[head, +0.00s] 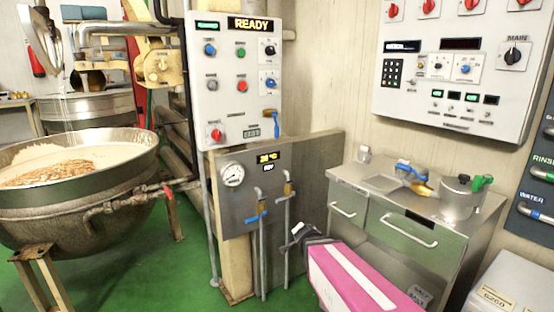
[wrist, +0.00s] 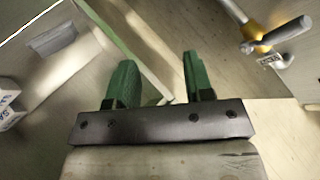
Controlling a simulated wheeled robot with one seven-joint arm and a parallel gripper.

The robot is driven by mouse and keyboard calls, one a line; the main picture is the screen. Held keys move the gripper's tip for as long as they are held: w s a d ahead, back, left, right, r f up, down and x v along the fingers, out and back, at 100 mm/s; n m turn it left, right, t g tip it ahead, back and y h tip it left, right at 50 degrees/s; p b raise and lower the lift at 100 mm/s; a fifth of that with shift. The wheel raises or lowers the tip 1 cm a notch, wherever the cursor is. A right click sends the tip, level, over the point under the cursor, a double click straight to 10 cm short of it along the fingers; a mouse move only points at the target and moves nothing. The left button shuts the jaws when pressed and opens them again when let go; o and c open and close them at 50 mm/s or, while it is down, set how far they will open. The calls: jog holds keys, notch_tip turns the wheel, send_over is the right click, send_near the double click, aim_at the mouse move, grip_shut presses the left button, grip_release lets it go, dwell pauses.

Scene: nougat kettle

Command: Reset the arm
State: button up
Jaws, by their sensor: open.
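My gripper (head: 303,236) shows in the head view at the end of my pink arm, low in the middle, in front of the steel gauge panel and left of the steel cabinet. In the wrist view, the two green fingers of my gripper (wrist: 158,78) stand apart with nothing between them, so it is open and empty. Its fingertips are small and dark in the head view. No object is held.
A large kettle (head: 65,200) stands at the left. A control box (head: 235,80) reading READY is above the gauge panel (head: 235,205) with two valve pipes. The steel cabinet (head: 395,225) bears a pot (head: 460,200). Green floor (head: 185,275) is open between kettle and panel.

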jog(key=s+d+f+n+g, duration=0.2)
jog(key=s+d+n+g, duration=0.2)
jog(key=s, duration=0.4)
jog(key=s+d+f+n+g, duration=0.2)
jog(key=s+d+n+g, duration=0.1)
jog(key=s+n+g, duration=0.2)
jog(key=s+g, duration=0.2)
jog(key=s, duration=0.1)
jog(key=shift+s+d+f+n+y, duration=0.15)
jog(key=shift+d+f+n+y, duration=0.15)
jog(key=shift+d+f+y, duration=0.1)
